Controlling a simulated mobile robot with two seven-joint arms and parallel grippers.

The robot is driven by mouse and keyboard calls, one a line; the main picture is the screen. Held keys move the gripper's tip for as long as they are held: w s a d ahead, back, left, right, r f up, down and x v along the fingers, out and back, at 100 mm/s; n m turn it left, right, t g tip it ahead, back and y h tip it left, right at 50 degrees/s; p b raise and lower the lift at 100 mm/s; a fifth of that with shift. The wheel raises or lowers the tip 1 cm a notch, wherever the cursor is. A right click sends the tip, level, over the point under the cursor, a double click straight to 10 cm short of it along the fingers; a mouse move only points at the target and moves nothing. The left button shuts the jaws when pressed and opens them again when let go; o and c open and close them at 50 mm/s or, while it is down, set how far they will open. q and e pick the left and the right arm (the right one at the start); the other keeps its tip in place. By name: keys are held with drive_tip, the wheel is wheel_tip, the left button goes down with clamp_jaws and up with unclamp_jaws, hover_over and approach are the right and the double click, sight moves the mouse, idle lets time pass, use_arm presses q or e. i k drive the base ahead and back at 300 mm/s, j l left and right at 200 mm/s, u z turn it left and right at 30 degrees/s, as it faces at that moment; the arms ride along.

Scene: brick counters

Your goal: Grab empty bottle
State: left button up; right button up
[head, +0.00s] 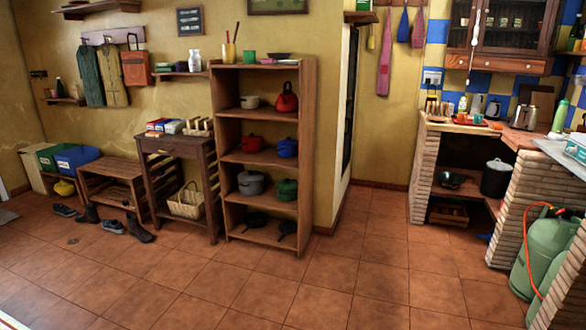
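Neither of my grippers is in view. Several bottle-like things show, and I cannot tell which of them is empty. A tall pale green bottle (560,115) stands upright on the brick counter at the right. A smaller bottle (462,104) stands further back on the counter, by the tiled wall. A dark bottle (60,87) stands on a small wall shelf at the far left. A white bottle-shaped container (195,60) stands on a wall shelf left of the tall shelf unit.
The brick counter (540,180) fills the right side, with a toaster (525,117) on top and green gas cylinders (546,250) in front. A wooden shelf unit (307,150) holds pots. Shoes (113,226) lie at left. The tiled floor (340,285) between is clear.

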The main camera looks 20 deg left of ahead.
sight(60, 88)
drive_tip(key=i+j+u, duration=0.25)
drive_tip(key=i, duration=0.35)
drive_tip(key=i+u, duration=0.3)
drive_tip(key=i, duration=0.25)
drive_tip(key=i+u, duration=0.35)
drive_tip(key=i, duration=0.25)
drive_tip(key=i+l+u, duration=0.1)
drive_tip(key=i+u, duration=0.25)
drive_tip(key=i, duration=0.3)
drive_tip(key=i+j+u, duration=0.1)
drive_tip(key=i+u, duration=0.4)
drive_tip(key=i+l+u, duration=0.15)
drive_tip(key=i+u, duration=0.65)
drive_tip(key=i, duration=0.35)
drive_tip(key=i+u, duration=0.3)
drive_tip(key=i, duration=0.35)
drive_tip(key=i+u, duration=0.2)
drive_tip(key=i, duration=1.15)
drive_tip(key=i+z, duration=0.3)
drive_tip(key=i, duration=0.35)
drive_tip(key=i+j+z, duration=0.1)
drive_tip(key=i+z, duration=0.2)
drive_tip(key=i, duration=0.3)
drive_tip(key=i+z, duration=0.35)
drive_tip(key=i+j+z, duration=0.2)
drive_tip(key=i+z, duration=0.15)
drive_tip(key=i+j+z, duration=0.35)
drive_tip(key=i+l, duration=0.1)
